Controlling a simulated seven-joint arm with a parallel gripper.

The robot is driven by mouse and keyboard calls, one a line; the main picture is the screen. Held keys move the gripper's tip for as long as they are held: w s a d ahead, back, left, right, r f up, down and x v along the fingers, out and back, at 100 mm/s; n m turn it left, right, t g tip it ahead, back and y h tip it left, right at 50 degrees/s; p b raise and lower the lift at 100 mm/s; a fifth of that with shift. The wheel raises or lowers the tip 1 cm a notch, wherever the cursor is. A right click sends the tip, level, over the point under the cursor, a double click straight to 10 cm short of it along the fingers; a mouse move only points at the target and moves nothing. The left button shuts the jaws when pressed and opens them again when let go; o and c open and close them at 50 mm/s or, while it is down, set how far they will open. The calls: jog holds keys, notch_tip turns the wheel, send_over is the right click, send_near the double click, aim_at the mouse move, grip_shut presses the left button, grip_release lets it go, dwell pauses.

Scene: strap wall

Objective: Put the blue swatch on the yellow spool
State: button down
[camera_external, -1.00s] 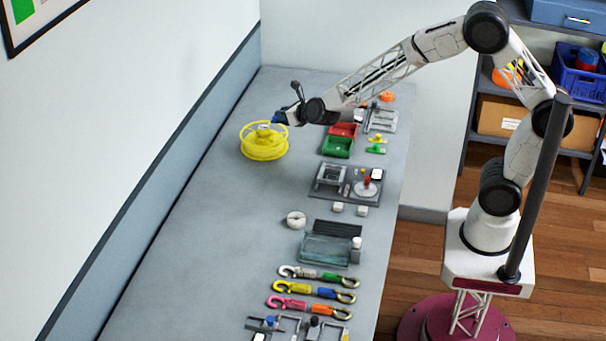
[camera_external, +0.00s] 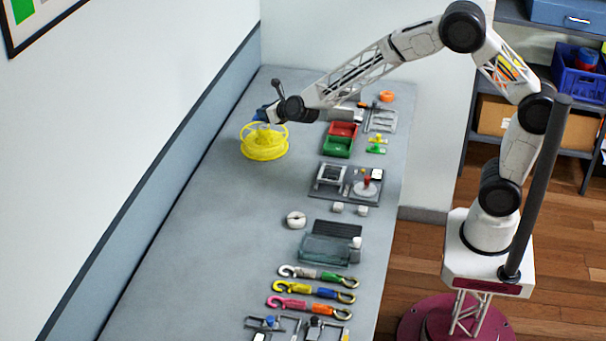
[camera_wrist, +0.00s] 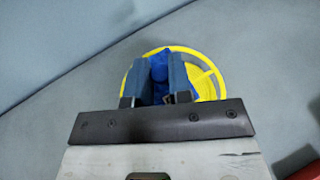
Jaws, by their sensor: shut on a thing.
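The yellow spool (camera_external: 264,150) stands near the back of the bench by the wall. In the wrist view, its yellow rim and spokes (camera_wrist: 207,75) show behind and to the right of my fingers. My gripper (camera_wrist: 160,72) is shut on the blue swatch (camera_wrist: 160,66), which shows between the two blue-grey fingers. In the external view, my gripper (camera_external: 262,114) is at the top of the spool. I cannot tell whether the swatch touches the spool. Part of the spool is hidden by the fingers and swatch.
Red and green bins (camera_external: 338,146) stand to the right of the spool. A grey fixture board (camera_external: 347,185), a white ring (camera_external: 296,219), a clear tray (camera_external: 324,248) and several coloured hooked straps (camera_external: 315,290) lie nearer the camera. The bench left of these is clear.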

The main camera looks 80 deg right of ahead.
jog(key=shift+f, duration=1.7)
jog(key=shift+f, duration=0.15)
jog(key=c, duration=1)
grip_release()
jog(key=shift+c, duration=0.2)
jog(key=v, duration=1.2)
jog(key=shift+s, duration=0.1)
